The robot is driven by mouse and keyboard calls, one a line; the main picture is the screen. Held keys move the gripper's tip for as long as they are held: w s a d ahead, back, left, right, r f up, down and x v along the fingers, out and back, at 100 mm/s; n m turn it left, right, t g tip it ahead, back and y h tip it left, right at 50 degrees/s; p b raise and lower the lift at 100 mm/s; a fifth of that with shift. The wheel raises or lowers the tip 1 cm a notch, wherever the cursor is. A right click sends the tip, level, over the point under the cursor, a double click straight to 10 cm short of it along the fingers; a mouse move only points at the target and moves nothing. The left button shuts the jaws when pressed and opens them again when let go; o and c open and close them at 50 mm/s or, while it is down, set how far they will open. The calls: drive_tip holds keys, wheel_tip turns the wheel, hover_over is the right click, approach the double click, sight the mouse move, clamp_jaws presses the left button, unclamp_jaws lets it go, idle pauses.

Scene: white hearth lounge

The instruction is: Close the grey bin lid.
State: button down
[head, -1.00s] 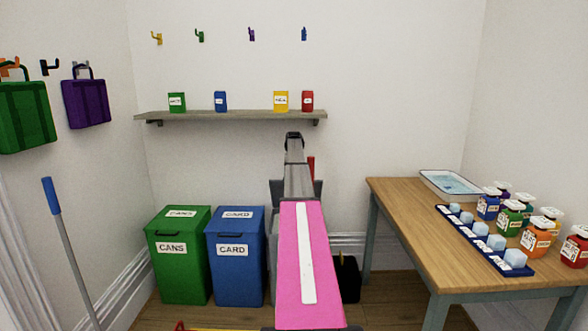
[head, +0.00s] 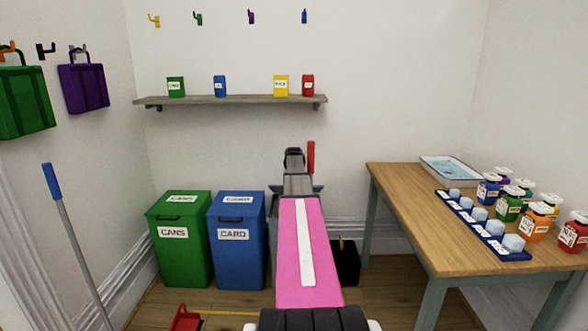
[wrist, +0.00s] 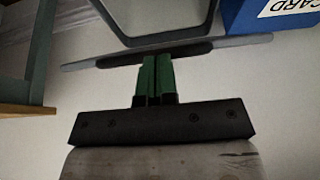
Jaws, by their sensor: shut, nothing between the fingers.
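The grey bin is mostly hidden behind my arm in the head view. Grey edges of its lid (head: 318,189) show on both sides of the arm. In the wrist view the lid (wrist: 230,43) appears as a thin slab seen nearly edge-on, with the grey rim of the bin (wrist: 112,28) above it in the picture. The lid looks raised; its exact angle is unclear. My gripper (wrist: 157,62) is shut and empty, its green fingertips close to the lid. I cannot tell whether they touch it.
The blue CARD bin (head: 237,245) stands left of the grey bin, with the green CANS bin (head: 180,250) beyond. A black box (head: 347,265) is on the floor to the right. A wooden table (head: 410,210) with jars stands at right; a shelf (head: 250,99) hangs above.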

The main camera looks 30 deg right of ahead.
drive_tip(key=s+a+f+t+h, duration=0.1)
drive_tip(key=s+f+t, duration=0.1)
drive_tip(key=f, duration=0.7)
drive_tip(key=s+a+f+t+h, duration=0.1)
drive_tip(key=s+a+f+t, duration=0.1)
drive_tip(key=f, duration=0.8)
drive_tip(key=shift+s+a+f+h, duration=0.2)
drive_tip(key=shift+s+a+h, duration=0.1)
drive_tip(key=shift+s, duration=0.55)
drive_tip(key=s+f+v, duration=0.1)
drive_tip(key=v, duration=0.9)
drive_tip(key=s+a+f+n+g+y, duration=0.15)
drive_tip(key=s+a, duration=0.25)
drive_tip(key=a, duration=0.8)
drive_tip(key=s+a+f+n+g+y, duration=0.1)
drive_tip(key=s+a+n+g+y, duration=0.15)
drive_tip(key=a, duration=0.95)
drive_tip(key=s+a+n+g+y, duration=0.1)
drive_tip(key=s+a+g, duration=0.3)
drive_tip(key=s+a, duration=0.9)
drive_tip(key=a+n, duration=0.1)
drive_tip(key=a, duration=0.2)
drive_tip(key=shift+a+f, duration=0.15)
drive_tip(key=shift+a, duration=0.15)
drive_tip(key=shift+s, duration=0.15)
